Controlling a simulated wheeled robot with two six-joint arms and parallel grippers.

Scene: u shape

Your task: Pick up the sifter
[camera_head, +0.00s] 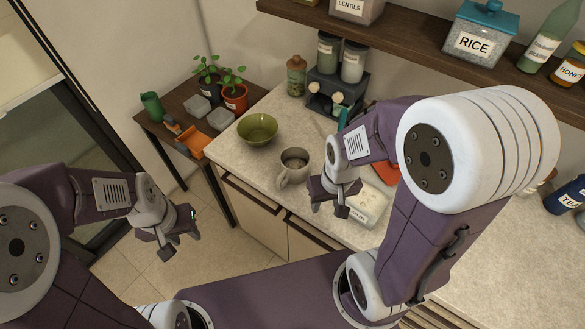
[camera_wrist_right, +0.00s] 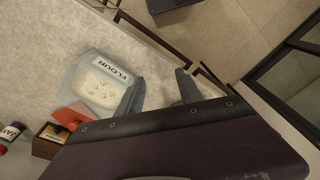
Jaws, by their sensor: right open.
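A grey cup-shaped vessel with a side handle, which looks like the sifter (camera_head: 293,163), stands upright on the pale counter (camera_head: 258,165) near its front edge. My right gripper (camera_head: 329,210) is open and empty, to the right of the sifter and apart from it. In the right wrist view my right gripper's fingers (camera_wrist_right: 158,90) are spread with nothing between them, and the sifter is not visible there. My left gripper (camera_head: 180,244) is open and empty, off to the left over the floor.
A green bowl (camera_head: 257,129) stands behind and left of the sifter. A flour container (camera_wrist_right: 98,85) lies near my right gripper. A jar rack (camera_head: 335,92) stands at the back. A wooden shelf (camera_head: 400,45) hangs above. Floor (camera_head: 215,260) in front is clear.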

